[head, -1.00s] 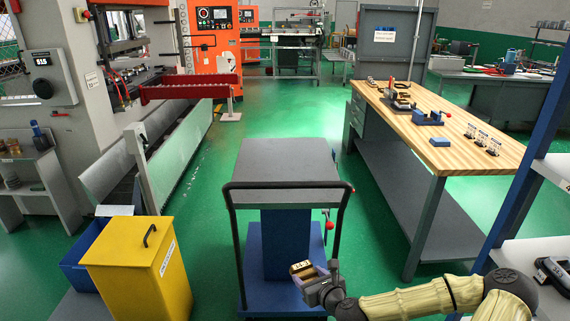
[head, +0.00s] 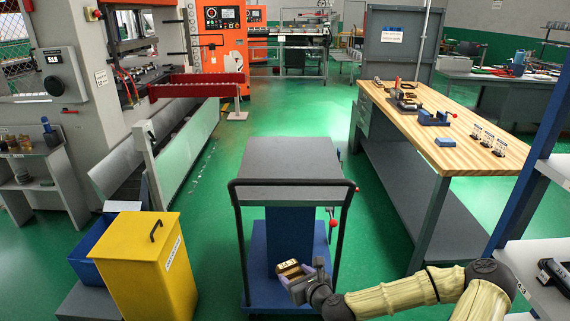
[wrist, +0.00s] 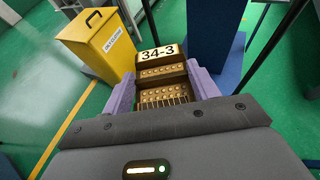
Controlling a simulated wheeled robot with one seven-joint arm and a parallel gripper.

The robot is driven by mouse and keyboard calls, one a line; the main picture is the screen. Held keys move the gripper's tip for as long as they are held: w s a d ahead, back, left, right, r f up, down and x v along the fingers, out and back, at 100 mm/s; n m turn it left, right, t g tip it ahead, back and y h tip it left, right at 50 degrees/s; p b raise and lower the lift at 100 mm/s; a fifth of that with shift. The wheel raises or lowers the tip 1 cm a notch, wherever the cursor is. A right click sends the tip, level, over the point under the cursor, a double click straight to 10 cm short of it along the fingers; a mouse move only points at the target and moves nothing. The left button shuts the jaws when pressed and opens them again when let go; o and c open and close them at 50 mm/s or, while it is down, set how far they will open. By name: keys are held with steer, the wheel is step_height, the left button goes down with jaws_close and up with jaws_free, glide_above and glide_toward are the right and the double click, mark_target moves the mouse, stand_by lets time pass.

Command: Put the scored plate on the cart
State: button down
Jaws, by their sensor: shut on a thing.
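The cart (head: 292,170) stands in the middle of the head view, with a bare grey top, a blue column and base, and a black handle frame on its near side. My gripper (head: 291,277) is below the level of the cart's top, on the near side by the handle. In the wrist view its purple fingers (wrist: 163,92) are shut on a stepped brass-coloured block (wrist: 162,76) marked "34-3", with rows of round studs and scored lines. The block also shows in the head view (head: 289,267). I see no other piece that is clearly a scored plate.
A yellow bin (head: 148,262) and a blue bin (head: 97,247) stand at the left. A wooden-topped bench (head: 465,148) with vises and small parts is at the right. A blue-framed shelf (head: 543,140) is at the right edge. Green floor is clear between cart and bench.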

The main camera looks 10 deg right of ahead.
steer(key=shift+r, duration=0.15)
step_height(320, 180, up, 16)
steer(key=p, duration=1.6)
steer(key=shift+r+p, duration=0.2)
steer(key=shift+p, duration=0.1)
